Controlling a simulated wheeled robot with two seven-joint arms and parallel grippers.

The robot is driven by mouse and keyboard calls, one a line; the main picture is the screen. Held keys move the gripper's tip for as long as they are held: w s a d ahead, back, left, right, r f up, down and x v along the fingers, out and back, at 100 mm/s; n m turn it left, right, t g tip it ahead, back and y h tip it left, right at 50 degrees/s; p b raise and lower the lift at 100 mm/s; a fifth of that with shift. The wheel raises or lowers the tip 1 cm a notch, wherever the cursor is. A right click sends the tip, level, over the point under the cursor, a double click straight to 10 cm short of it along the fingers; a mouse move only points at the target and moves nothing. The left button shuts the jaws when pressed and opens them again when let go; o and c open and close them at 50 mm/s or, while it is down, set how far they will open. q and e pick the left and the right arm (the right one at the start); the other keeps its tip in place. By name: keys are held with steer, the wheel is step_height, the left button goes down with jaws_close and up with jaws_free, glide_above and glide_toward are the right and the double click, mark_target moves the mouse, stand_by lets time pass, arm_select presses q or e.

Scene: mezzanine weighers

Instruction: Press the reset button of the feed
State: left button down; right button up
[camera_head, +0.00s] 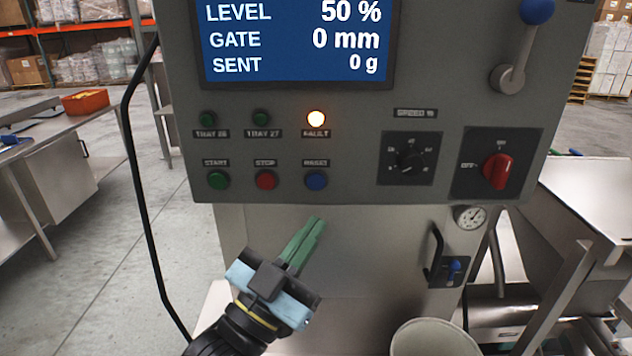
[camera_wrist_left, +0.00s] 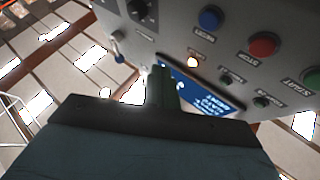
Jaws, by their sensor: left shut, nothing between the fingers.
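The feed's grey control panel (camera_head: 350,185) fills the upper middle of the head view. The blue reset button (camera_head: 316,180) is on its lower row, right of the red stop button (camera_head: 265,180) and the green start button (camera_head: 218,180). The fault lamp (camera_head: 316,118) above it glows. The reset button also shows in the left wrist view (camera_wrist_left: 210,18). My left gripper (camera_head: 316,225) is shut and empty, its green fingers pointing up toward the panel, below the reset button and apart from it. My right gripper is not in view.
The display (camera_head: 295,40) reads level 50 %, gate 0 mm, sent 0 g. A speed dial (camera_head: 408,158) and a red rotary switch (camera_head: 497,171) sit right of the buttons. A black cable (camera_head: 130,130) hangs at the left. A pale bucket (camera_head: 433,338) stands below right.

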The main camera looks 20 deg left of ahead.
arm_select(q)
steer(key=b, duration=0.1)
glide_toward(323, 178)
step_height(323, 178, up, 3)
steer(key=w+d, duration=0.2)
steer(key=d, duration=0.1)
steer(key=shift+w+a, duration=0.25)
steer(key=shift+w, duration=0.5)
steer(key=shift+w, duration=0.1)
stand_by(1.5)
steer(key=shift+w+a, duration=0.1)
steer(key=shift+w, duration=0.2)
steer(key=shift+w+a, duration=0.15)
steer(key=shift+w, duration=0.25)
stand_by(0.6)
stand_by(0.3)
steer(key=shift+s+d+p, duration=0.25)
steer(key=shift+s+p, duration=0.15)
steer(key=shift+s, duration=0.4)
